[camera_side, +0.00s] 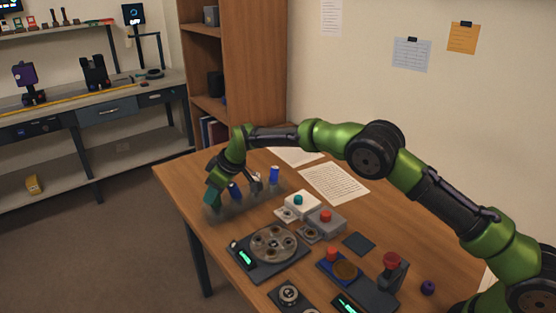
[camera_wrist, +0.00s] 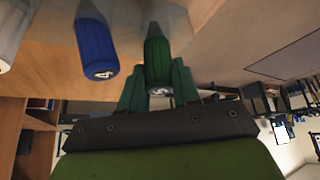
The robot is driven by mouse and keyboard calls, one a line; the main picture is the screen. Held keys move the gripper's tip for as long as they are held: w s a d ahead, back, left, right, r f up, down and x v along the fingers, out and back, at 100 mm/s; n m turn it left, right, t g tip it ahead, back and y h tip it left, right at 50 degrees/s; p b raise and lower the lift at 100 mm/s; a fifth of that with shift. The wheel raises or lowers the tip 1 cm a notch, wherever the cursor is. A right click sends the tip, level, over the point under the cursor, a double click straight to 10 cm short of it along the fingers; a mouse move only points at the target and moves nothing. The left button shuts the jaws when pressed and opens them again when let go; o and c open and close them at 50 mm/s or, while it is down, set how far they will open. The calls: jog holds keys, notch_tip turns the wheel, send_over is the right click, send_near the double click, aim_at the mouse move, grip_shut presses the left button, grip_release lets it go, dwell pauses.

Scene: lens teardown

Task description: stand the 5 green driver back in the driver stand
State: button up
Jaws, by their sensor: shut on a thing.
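The green driver (camera_wrist: 157,55) stands between my gripper's fingers (camera_wrist: 158,88), its end marked 5 facing the wrist camera. My gripper (camera_side: 213,192) is shut on its handle at the left end of the driver row in the side view. A blue driver marked 4 (camera_wrist: 96,45) is beside it, apart from the fingers; it also shows in the side view (camera_side: 235,191). A grey-white driver (camera_wrist: 12,30) is farther left in the wrist view. The driver stand (camera_side: 245,202) looks faint under the row. I cannot tell whether the green driver's lower end is seated.
Another blue driver (camera_side: 274,175) stands at the row's right end. A white box with a teal knob (camera_side: 299,202), a grey box with a red knob (camera_side: 326,218) and a round plate fixture (camera_side: 273,245) are to the right. Papers (camera_side: 333,184) lie behind. The table's left edge is close.

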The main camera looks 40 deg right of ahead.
jog(key=shift+f, duration=0.35)
jog(key=o, duration=1.5)
jog(key=shift+d+f, duration=0.15)
jog(key=shift+r, duration=3.65)
jog(key=shift+r, duration=0.1)
